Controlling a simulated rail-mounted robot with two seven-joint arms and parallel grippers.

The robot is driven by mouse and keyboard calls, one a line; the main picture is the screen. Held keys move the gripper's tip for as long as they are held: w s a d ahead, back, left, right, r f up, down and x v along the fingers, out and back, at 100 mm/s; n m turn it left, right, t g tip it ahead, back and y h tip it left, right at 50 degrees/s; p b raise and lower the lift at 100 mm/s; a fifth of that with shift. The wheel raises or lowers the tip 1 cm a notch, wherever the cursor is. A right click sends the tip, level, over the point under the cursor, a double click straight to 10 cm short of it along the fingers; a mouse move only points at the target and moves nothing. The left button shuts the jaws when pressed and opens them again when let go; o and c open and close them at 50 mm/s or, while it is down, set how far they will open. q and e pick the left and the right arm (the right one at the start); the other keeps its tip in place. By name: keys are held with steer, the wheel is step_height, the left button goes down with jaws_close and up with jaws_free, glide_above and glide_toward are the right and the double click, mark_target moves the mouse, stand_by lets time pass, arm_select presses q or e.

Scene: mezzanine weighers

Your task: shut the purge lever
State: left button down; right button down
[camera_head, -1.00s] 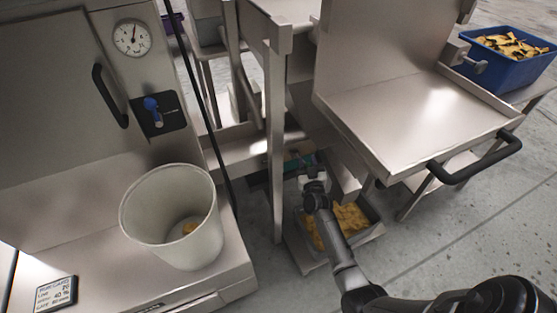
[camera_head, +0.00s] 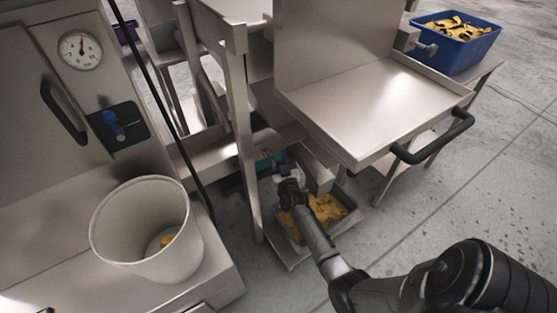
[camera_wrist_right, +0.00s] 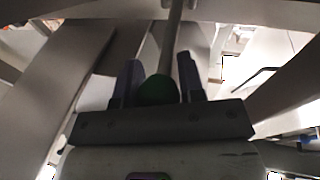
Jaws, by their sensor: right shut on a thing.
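My right gripper (camera_head: 280,172) reaches low under the steel frame, in the gap between the two machines. In the right wrist view its two fingers (camera_wrist_right: 160,85) are shut on a green ball knob (camera_wrist_right: 158,90) at the end of a grey rod (camera_wrist_right: 173,40). This looks like the purge lever, but no label is readable. The lever's far end and pivot are not clear in either view. In the head view my arm and the frame hide the knob. My left gripper is not in view.
A steel post (camera_head: 241,150) is close beside my gripper. A grey bin of yellow pieces (camera_head: 345,222) lies below; a blue crate (camera_head: 470,52) stands at right.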

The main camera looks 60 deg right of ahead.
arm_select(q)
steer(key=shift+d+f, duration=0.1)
arm_select(e)
steer(key=shift+s+a+f+y, duration=0.1)
steer(key=shift+s+f+y, duration=0.15)
steer(key=shift+f, duration=0.55)
steer(key=c, duration=1.1)
jaws_free()
steer(key=o, duration=0.3)
steer(key=shift+s+r, duration=0.1)
steer(key=shift+s, duration=0.15)
steer(key=shift+o, duration=0.2)
steer(key=shift+w+r, duration=0.25)
steer(key=shift+s+a, duration=0.1)
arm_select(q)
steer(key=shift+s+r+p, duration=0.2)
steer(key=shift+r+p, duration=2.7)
arm_select(e)
steer(key=v, duration=1.3)
steer(key=shift+s+a+f, duration=0.2)
steer(key=shift+s, duration=0.1)
